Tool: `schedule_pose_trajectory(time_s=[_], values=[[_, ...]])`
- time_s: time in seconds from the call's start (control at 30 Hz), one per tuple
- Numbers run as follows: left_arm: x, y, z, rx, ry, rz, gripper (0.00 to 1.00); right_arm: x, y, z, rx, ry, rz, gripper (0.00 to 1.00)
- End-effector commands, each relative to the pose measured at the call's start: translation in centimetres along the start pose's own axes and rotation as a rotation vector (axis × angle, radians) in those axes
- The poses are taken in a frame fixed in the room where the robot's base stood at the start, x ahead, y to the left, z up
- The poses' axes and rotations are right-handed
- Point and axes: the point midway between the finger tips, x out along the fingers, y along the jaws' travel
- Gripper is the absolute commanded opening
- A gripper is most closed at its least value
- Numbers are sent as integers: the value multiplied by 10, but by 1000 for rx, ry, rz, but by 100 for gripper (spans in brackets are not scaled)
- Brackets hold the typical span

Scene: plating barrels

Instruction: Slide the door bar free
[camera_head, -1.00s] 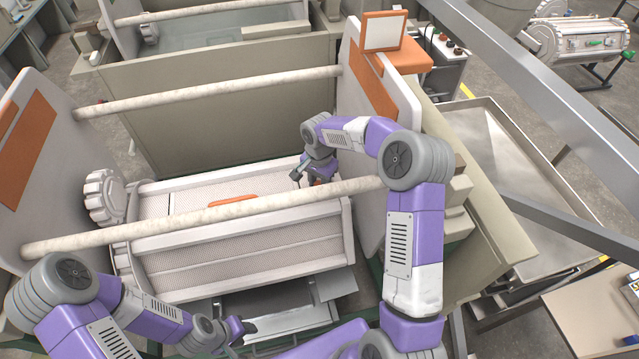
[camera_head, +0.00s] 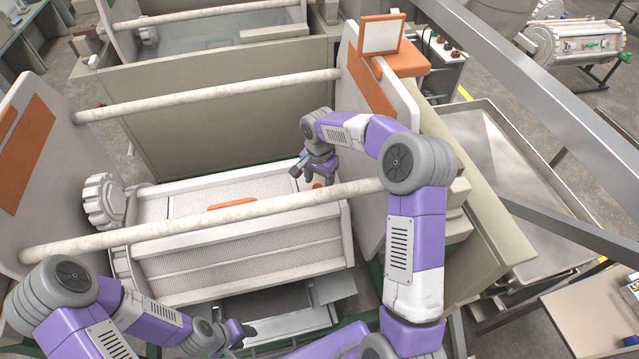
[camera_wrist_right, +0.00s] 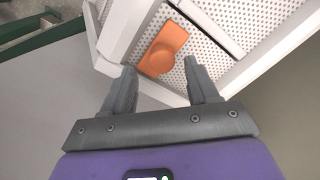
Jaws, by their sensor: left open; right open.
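The white perforated plating barrel (camera_head: 240,262) lies between two side plates in the head view. On its top side are an orange grip (camera_head: 232,203) and, at the right end, a small orange piece (camera_head: 318,186). In the right wrist view an orange plate with a round knob (camera_wrist_right: 163,50) sits on the perforated panel, ahead of and between the fingers. Which part is the door bar I cannot tell for sure. My right gripper (camera_head: 302,173) is open and empty, just above the barrel's right end; its fingers also show in the wrist view (camera_wrist_right: 160,72). My left gripper (camera_head: 244,333) is open below the barrel's front.
A pale round rod (camera_head: 200,217) crosses over the barrel, and a second rod (camera_head: 210,94) runs behind. The right side plate (camera_head: 375,150) stands close to my right arm. A grey metal tray (camera_head: 285,318) lies under the barrel.

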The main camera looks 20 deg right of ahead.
Motion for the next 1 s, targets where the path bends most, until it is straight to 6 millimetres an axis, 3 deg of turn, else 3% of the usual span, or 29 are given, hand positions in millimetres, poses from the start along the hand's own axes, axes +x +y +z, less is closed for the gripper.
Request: schedule_pose_trajectory(time_s=[0.1, 0.3, 0.87, 1.0], values=[[-2, 1, 0, 0, 0, 0, 43, -23, 0, -1, 0, 3, -1, 59], [-4, 1, 0, 0, 0, 0, 43, -47, 0, -1, 0, 2, 0, 59], [-4, 1, 0, 0, 0, 0, 43, -51, 0, -1, 0, 1, 0, 59], [-2, 1, 0, 0, 0, 0, 43, -55, -8, 0, 1, 17, -51, 59]])
